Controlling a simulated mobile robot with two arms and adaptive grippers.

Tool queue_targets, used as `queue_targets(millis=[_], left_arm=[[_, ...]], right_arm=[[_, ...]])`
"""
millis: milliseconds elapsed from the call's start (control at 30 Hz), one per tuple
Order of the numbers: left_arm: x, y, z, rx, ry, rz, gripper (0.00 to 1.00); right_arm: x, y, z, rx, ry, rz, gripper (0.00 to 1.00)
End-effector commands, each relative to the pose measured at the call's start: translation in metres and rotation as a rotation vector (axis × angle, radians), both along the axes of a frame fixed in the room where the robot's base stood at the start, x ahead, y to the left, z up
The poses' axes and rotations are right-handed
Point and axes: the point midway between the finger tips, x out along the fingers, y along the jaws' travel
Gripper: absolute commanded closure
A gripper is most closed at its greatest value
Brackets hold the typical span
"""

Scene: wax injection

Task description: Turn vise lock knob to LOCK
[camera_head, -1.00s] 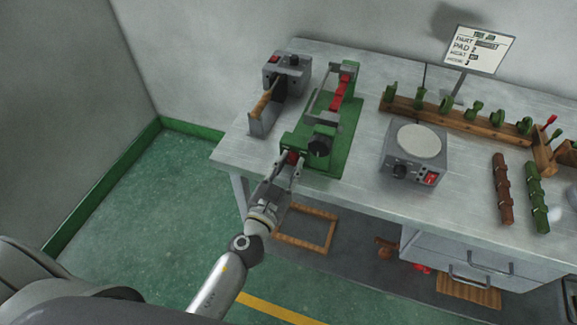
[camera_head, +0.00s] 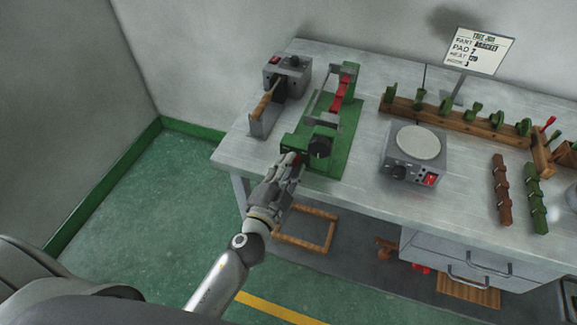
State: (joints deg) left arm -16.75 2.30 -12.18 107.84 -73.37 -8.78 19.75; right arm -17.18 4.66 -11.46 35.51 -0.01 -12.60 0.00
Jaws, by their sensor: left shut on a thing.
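The green vise (camera_head: 340,128) stands near the left end of the grey bench, with red pieces between its rails and a black knob (camera_head: 320,147) on its front part. The vise lock knob (camera_head: 299,162), a small red one on the front face, is mostly hidden by my left gripper (camera_head: 292,163). My left gripper is shut on this red knob, its fingers rolled so that one covers much of it. The knob's setting cannot be read. My right gripper is not in view.
A grey box with a wooden-handled tool (camera_head: 262,104) stands just left of the vise. A round-topped heater (camera_head: 418,145) stands to the right, with a wooden rack (camera_head: 460,115) behind it. The bench's front edge (camera_head: 370,196) runs close by my left gripper.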

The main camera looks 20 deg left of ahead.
Motion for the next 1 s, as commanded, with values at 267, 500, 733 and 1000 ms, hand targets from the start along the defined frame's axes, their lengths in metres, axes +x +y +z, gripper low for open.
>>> queue_targets(millis=[267, 500, 733, 1000], left_arm=[[-0.0002, -0.0003, 0.0006, 0.264, -0.008, -0.001, 0.99], [-0.0002, -0.0004, 0.0011, 0.488, -0.016, -0.002, 0.99], [-0.0001, -0.0007, 0.0016, 0.669, -0.023, -0.002, 0.99], [-0.0001, -0.0009, 0.0017, 0.808, -0.027, -0.001, 0.99]], right_arm=[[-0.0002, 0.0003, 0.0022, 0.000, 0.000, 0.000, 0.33], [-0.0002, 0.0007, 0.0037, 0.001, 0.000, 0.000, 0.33], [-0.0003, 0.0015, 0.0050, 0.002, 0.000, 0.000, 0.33], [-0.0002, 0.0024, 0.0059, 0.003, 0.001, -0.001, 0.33]])
